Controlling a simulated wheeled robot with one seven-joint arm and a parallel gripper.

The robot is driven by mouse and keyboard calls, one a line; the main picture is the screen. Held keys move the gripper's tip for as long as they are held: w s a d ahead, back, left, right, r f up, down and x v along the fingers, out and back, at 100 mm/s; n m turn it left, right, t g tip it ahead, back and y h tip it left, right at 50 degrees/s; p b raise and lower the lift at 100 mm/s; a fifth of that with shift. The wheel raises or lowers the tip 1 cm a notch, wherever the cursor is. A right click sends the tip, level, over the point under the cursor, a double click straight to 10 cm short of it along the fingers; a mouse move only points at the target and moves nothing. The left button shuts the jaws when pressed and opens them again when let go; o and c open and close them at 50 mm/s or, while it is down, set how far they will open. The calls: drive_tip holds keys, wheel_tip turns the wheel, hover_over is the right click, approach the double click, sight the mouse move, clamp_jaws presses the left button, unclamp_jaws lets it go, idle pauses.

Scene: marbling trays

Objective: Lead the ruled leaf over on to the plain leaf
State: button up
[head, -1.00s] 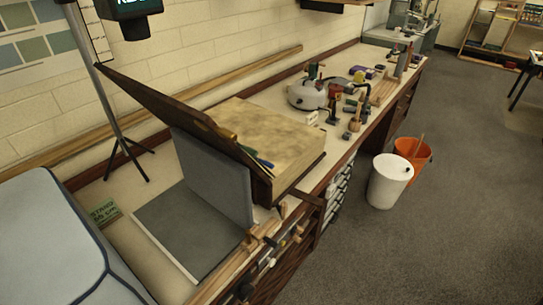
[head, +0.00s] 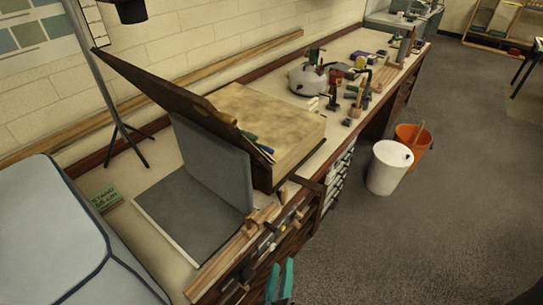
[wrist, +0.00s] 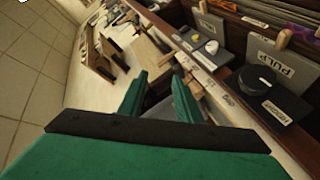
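A grey leaf (head: 217,163) stands upright, tilted slightly back, on the bench in the head view. A second grey leaf (head: 180,215) lies flat, joined along the standing leaf's lower edge. I cannot make out ruling on either face, so I cannot tell which is the ruled one. My gripper (head: 280,282) has teal fingers and shows at the bottom edge of the head view, in front of the bench and apart from the leaves. In the wrist view my gripper (wrist: 160,98) has its fingers apart, with nothing seen held between them.
A wooden box with an open dark lid (head: 165,90) stands just behind the upright leaf. Tools line the bench's front edge (head: 262,238). A padded pale blue block (head: 60,235) is at left. White (head: 389,168) and orange (head: 411,140) buckets stand on the floor.

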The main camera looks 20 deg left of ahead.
drive_tip(key=w+a+r+n+t, duration=0.1)
drive_tip(key=w+a+r+n, duration=0.2)
drive_tip(key=w+a+r, duration=0.2)
drive_tip(key=w+a+r+n+t+h, duration=0.1)
drive_tip(key=w+a+r+n, duration=0.3)
drive_tip(key=w+r, duration=0.7)
drive_tip(key=shift+a+r+n, duration=0.3)
drive_tip(key=shift+a+r, duration=0.8)
drive_tip(key=shift+r, duration=1.8)
drive_tip(key=w, duration=1)
drive_tip(key=shift+w+a, duration=0.2)
drive_tip(key=shift+w, duration=0.15)
clamp_jaws()
